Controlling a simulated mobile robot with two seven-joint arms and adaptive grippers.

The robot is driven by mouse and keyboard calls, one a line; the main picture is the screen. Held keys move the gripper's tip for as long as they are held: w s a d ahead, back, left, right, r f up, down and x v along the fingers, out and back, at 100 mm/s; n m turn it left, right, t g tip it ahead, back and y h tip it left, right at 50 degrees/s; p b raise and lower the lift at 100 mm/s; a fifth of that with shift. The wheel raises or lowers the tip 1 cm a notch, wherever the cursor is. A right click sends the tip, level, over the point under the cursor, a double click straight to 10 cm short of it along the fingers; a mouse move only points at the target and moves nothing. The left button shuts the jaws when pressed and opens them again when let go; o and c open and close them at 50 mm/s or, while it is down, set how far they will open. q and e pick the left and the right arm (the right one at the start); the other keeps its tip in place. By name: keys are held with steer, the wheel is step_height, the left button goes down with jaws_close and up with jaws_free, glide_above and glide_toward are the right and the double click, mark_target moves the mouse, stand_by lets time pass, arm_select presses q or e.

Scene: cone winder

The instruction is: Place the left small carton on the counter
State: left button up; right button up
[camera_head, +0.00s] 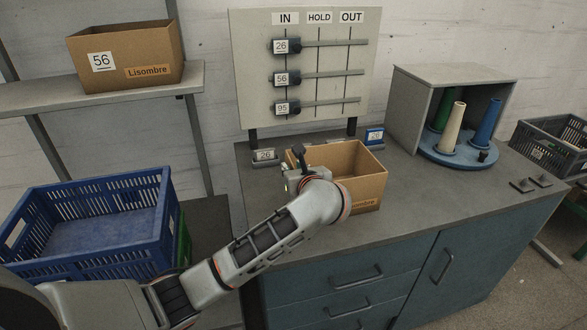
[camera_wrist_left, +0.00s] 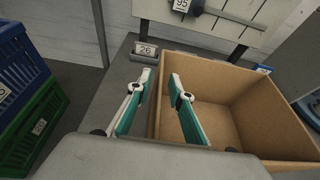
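A small open brown carton (camera_head: 362,188) with an orange label stands upright on the grey counter (camera_head: 440,200), below the board; it looks empty. My left gripper (camera_head: 300,174) is at its left side, partly hidden by my wrist in the head view. In the left wrist view, my left gripper (camera_wrist_left: 161,76) has its fingers apart, one outside and one inside the left wall of the carton (camera_wrist_left: 225,100), with gaps showing beside the wall. Another carton (camera_head: 130,55), marked 56 and Lisombre, stands on the wall shelf at upper left. My right gripper is out of view.
A board (camera_head: 305,65) with IN, HOLD and OUT columns stands behind the carton. A 26 holder (camera_head: 264,156) and a blue-tagged holder (camera_head: 374,136) flank it. A grey box with cones (camera_head: 455,115) stands right. A blue crate (camera_head: 95,225) is left. The right front counter is clear.

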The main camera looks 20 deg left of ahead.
arm_select(q)
steer(key=shift+s+d+r, duration=0.1)
steer(key=shift+r, duration=0.15)
steer(key=p+v, duration=0.3)
steer(key=v, duration=0.1)
steer(key=p+v, duration=0.1)
steer(key=v, duration=0.3)
steer(key=shift+s+d, duration=0.25)
steer(key=v, duration=0.3)
steer(key=shift+r, duration=0.1)
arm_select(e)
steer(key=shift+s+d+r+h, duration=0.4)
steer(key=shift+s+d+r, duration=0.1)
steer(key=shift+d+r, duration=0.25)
arm_select(q)
steer(key=shift+a+r, duration=0.1)
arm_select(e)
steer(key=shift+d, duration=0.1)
